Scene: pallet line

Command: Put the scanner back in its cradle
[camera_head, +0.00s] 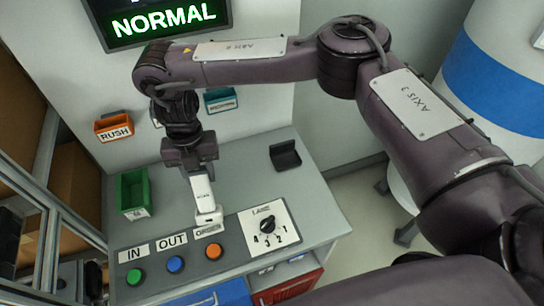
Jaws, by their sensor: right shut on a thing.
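The scanner (203,194) is a white, upright handheld piece with a wider lower end. My right gripper (198,172) points down and is shut on its upper part. The scanner's lower end shows just behind the ORDER label; I cannot tell whether it touches the desk. The cradle (286,156) appears to be the black, open holder on the desk, to the right of and behind the scanner. It looks empty. My left gripper is not in view.
A green bin (133,194) stands left on the grey desk. Green, blue and orange buttons (214,251) line the front, beside a LANE dial (267,227). An orange RUSH tray (113,127) hangs on the wall. Desk between scanner and cradle is clear.

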